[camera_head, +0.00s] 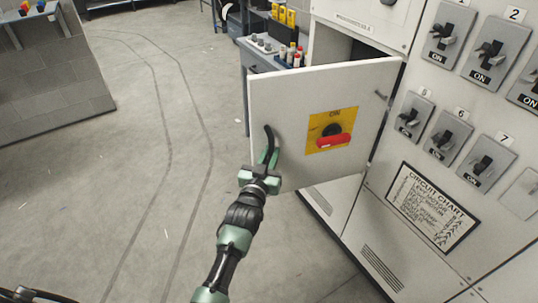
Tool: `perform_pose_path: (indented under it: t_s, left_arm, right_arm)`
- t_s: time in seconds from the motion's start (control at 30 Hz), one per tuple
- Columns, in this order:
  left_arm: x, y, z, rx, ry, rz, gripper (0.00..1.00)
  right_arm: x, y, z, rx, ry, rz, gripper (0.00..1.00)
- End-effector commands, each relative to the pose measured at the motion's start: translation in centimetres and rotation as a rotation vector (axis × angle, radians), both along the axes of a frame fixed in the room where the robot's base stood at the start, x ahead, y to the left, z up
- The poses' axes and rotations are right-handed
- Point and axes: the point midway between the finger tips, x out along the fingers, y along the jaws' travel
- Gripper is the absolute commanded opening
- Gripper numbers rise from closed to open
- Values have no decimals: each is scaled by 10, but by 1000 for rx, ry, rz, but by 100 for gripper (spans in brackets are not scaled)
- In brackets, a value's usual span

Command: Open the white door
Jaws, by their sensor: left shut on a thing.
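The white door (288,100) stands partly swung out from the electrical cabinet, hinged on its right side. It bears a yellow plate with a red rotary switch (334,140) and a black curved handle (268,138) near its left edge. My left gripper (268,160), green and black, is shut on the handle's lower part. Its fingers are partly hidden against the door. The dark inside of the cabinet (368,50) shows only above the door. My right gripper is not in view; a dark piece at the bottom left corner is unclear.
Breaker switches (447,133) and a circuit chart (432,208) cover the cabinet front at right. A workbench (256,54) with bottles and yellow items stands behind the door. A grey block wall (50,85) is at left. The floor (150,180) between is clear.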

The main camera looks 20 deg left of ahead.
Motion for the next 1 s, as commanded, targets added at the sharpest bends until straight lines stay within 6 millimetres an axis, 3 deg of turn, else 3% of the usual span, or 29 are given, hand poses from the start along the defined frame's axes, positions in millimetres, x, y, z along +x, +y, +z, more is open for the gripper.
perform_pose_path:
  t_s: [0.07,0.1,0.17,0.2,0.57,1.0]
  left_arm:
    - [1,-4,4,0,-8,-5,0]
    - [1,-4,4,-1,-8,-5,19]
    - [1,-4,3,-1,-7,-5,36]
    - [1,-3,3,-1,-6,-5,38]
    - [-4,-1,0,-1,-1,-2,38]
    - [-68,-3,0,0,-2,-5,38]
  right_arm:
    - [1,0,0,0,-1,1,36]
    - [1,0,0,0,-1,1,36]
    - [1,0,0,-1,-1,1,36]
    - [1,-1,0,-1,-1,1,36]
    - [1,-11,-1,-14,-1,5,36]
    - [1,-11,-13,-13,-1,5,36]
